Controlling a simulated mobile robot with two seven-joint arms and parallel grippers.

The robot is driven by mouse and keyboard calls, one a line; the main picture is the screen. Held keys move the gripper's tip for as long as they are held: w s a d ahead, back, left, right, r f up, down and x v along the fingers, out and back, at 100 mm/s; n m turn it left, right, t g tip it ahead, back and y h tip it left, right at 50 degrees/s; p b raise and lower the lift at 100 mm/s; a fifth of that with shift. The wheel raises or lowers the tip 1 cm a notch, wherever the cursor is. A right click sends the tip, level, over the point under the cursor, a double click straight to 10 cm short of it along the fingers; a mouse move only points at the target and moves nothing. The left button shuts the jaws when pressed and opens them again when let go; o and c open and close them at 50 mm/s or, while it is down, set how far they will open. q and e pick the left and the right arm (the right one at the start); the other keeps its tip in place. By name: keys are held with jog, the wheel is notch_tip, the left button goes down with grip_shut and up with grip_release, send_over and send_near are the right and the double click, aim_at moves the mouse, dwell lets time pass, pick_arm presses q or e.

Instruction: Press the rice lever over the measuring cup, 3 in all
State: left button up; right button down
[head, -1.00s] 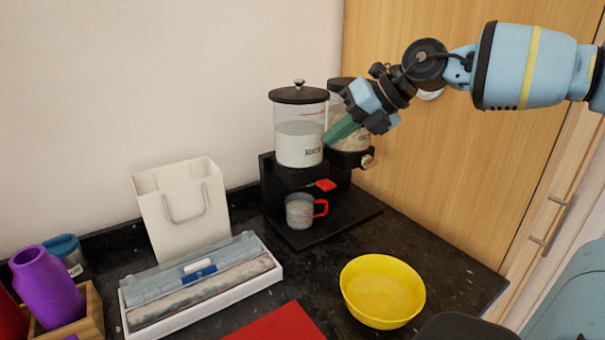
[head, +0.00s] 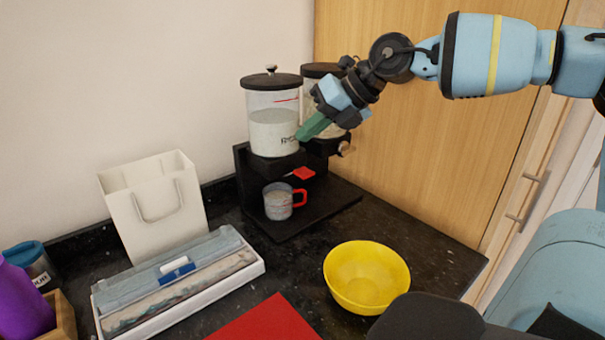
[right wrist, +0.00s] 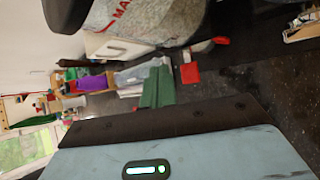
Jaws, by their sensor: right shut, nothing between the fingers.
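The rice dispenser is a clear canister (head: 272,130) of white grain with a black lid, on a black stand. Its red lever (head: 304,173) sticks out below the canister. The measuring cup (head: 277,204), grey with a red handle, stands upright on the stand's base below the lever; its contents are hard to make out. My right gripper (head: 303,135) has green fingers, shut and empty, beside the canister's lower right side and above the lever. The fingers (right wrist: 157,88) also show closed in the right wrist view. My left gripper is not in view.
A second canister (head: 313,95) stands behind, partly hidden by my right gripper. A yellow bowl (head: 366,278), red mat (head: 268,322), white bag (head: 157,210) and white tray (head: 205,305) share the dark counter. A wooden door (head: 430,160) is behind my right arm.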

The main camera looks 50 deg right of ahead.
aim_at(300, 171)
notch_tip(300, 171, down, 4)
jog(key=shift+r+b, duration=0.25)
jog(key=shift+b, duration=0.15)
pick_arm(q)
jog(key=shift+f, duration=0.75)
pick_arm(e)
jog(key=shift+f, duration=0.7)
pick_arm(q)
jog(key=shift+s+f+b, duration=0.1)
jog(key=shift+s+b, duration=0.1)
jog(key=shift+b, duration=0.15)
pick_arm(e)
jog(key=shift+f, duration=0.15)
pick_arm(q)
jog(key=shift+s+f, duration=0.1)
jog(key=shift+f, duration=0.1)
pick_arm(e)
jog(key=shift+f, duration=0.3)
